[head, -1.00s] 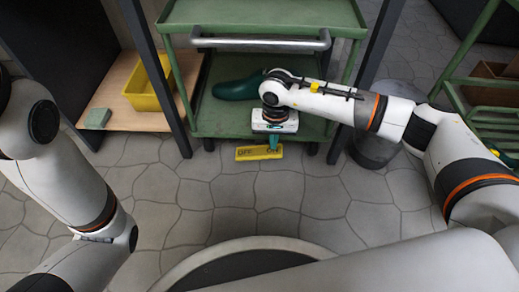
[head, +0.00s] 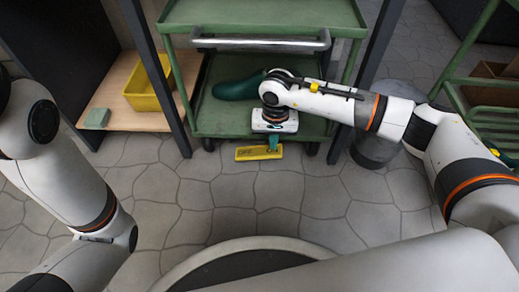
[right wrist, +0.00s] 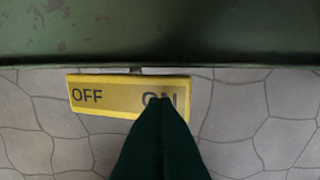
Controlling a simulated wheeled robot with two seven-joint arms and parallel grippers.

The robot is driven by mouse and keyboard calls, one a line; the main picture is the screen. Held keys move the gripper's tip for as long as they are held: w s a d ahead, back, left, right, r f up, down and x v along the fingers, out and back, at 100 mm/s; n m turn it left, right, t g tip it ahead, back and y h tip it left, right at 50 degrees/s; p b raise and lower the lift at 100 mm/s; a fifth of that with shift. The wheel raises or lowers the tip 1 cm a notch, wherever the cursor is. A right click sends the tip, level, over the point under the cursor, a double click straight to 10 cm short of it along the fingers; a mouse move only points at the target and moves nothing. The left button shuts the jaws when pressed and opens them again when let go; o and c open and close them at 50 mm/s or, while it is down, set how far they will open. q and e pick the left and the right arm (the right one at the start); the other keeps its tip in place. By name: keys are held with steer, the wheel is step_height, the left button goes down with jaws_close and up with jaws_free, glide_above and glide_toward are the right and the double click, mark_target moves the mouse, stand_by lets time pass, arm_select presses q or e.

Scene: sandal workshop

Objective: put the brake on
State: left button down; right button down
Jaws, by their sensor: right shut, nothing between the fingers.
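The brake pedal (head: 250,154) is a yellow bar low at the front edge of the green cart (head: 215,122), just above the floor. In the right wrist view the pedal (right wrist: 110,97) reads OFF at its left end and ON at its right end. My right gripper (head: 274,148) is shut and empty, pointing down at the pedal's right end. Its dark green fingertips (right wrist: 165,102) overlap the ON lettering and partly hide it. I cannot tell whether they touch the pedal. My left arm shows at the left of the head view, but its gripper is out of view.
A dark green shoe-shaped thing (head: 238,88) lies on the cart's lower shelf. The cart's grey handle bar (head: 260,44) is above. A yellow bin (head: 147,88) and a small green block (head: 97,118) sit on a wooden board at left. The floor before the pedal is clear.

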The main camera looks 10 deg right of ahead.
steer(key=shift+f+b, duration=0.9)
steer(key=shift+f, duration=0.4)
stand_by(0.4)
steer(key=shift+r+p, duration=2.65)
steer(key=shift+r, duration=0.95)
steer(key=shift+f, duration=0.1)
